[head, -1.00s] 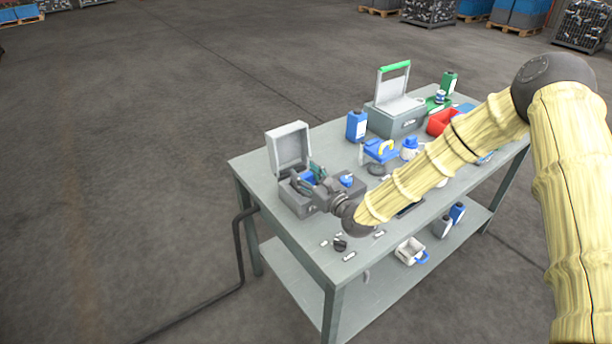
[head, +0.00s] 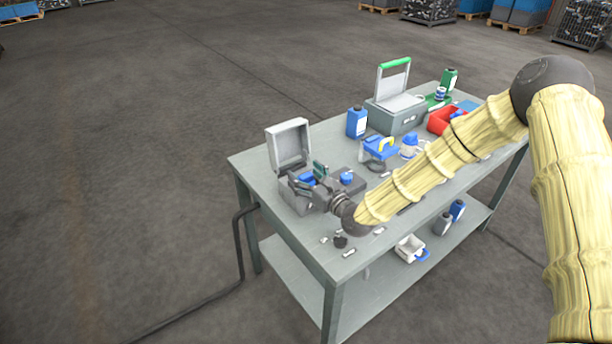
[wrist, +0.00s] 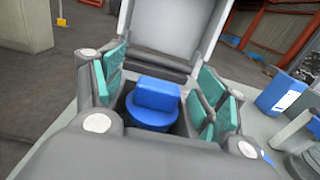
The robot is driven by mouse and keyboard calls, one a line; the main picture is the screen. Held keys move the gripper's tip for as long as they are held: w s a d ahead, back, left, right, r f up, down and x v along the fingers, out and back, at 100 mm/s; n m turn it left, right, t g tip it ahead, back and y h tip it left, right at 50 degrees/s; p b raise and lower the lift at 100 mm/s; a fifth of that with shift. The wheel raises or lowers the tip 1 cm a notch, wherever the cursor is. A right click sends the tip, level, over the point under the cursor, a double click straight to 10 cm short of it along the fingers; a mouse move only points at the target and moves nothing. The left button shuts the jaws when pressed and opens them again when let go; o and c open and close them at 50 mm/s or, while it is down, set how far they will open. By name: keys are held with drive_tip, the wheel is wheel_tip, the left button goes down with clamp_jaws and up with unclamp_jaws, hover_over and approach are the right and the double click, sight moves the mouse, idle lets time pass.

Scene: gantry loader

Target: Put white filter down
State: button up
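I cannot make out a plainly white filter. My gripper (head: 318,173) is over the open grey case (head: 292,198) at the near left corner of the table. In the wrist view, my gripper (wrist: 163,88) has its teal-padded fingers wide apart. A blue knob-like part (wrist: 153,103) sits low between them, with gaps on both sides, apparently in the case. Whether it tops a filter is hidden. In the head view, blue parts show on both sides of the gripper, one at the right (head: 346,178). The case's pale lid (head: 289,146) stands open behind the fingers.
A larger grey case (head: 392,121) with a raised lid, a blue bottle (head: 357,123), a blue caddy (head: 378,151) and a red bin (head: 441,121) stand farther along the table (head: 350,268). Small loose parts lie near the front edge.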

drive_tip(key=shift+r, duration=0.45)
drive_tip(key=shift+s+d+r, duration=0.1)
drive_tip(key=shift+r, duration=0.15)
drive_tip(key=v, duration=1.1)
drive_tip(key=shift+s+d+b, duration=0.2)
drive_tip(key=shift+s+b, duration=0.1)
drive_tip(key=shift+b, duration=0.1)
drive_tip(key=shift+f, duration=0.1)
